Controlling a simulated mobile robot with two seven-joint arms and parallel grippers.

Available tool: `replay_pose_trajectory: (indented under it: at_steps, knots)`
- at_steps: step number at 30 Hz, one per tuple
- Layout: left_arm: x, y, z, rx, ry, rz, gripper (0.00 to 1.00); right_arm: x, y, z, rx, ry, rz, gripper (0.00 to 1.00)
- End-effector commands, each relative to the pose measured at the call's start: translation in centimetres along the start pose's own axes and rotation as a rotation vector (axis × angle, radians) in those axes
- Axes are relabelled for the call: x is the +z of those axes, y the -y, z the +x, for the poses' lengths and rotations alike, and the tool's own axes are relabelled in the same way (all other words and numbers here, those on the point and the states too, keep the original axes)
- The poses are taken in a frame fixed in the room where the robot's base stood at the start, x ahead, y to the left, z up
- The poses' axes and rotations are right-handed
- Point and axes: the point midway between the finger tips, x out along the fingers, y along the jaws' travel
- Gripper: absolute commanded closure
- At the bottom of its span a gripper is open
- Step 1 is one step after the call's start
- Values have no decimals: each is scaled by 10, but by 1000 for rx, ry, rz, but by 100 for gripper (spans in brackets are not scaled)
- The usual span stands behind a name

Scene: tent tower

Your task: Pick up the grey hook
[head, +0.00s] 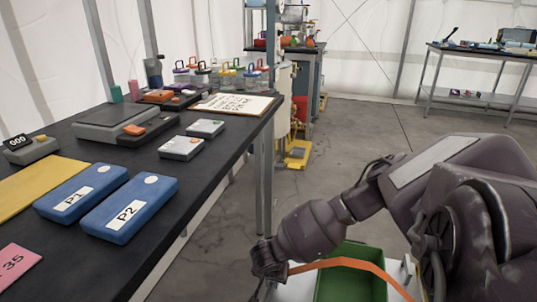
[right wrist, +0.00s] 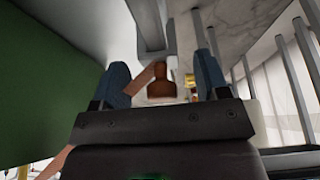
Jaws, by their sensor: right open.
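I cannot clearly make out the grey hook in either view. My right gripper (head: 263,287) hangs low beside the table's right side, left of a green bin (head: 352,285). In the right wrist view my right gripper (right wrist: 163,75) is open, with its two blue fingers apart. A grey bar (right wrist: 149,28) shows beyond the gap between the fingers; I cannot tell if it belongs to the hook. A brown piece (right wrist: 163,88) shows between the fingers, with no clear contact. My left gripper is out of view.
The black table (head: 190,172) holds blue boxes P1 (head: 80,193) and P2 (head: 128,209), grey devices, a white sign (head: 232,103) and several jars with coloured handles. An orange strip (head: 345,263) crosses the green bin. Open floor (head: 345,140) lies to the table's right.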

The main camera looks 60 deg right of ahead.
Motion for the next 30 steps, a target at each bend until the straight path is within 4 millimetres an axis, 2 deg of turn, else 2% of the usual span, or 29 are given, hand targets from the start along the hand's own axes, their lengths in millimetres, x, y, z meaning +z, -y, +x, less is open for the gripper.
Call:
replay_pose_trajectory:
  at_steps: [1,3,12,23,30]
  knots:
    - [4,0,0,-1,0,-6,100,2,-2,9,6,2,-3,32]
    - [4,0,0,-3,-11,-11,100,1,-2,12,4,1,-1,32]
    - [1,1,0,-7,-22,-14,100,-1,1,11,-2,-1,2,33]
    - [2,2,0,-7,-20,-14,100,0,1,11,-2,0,1,89]
    - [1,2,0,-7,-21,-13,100,-1,1,10,-3,0,1,89]
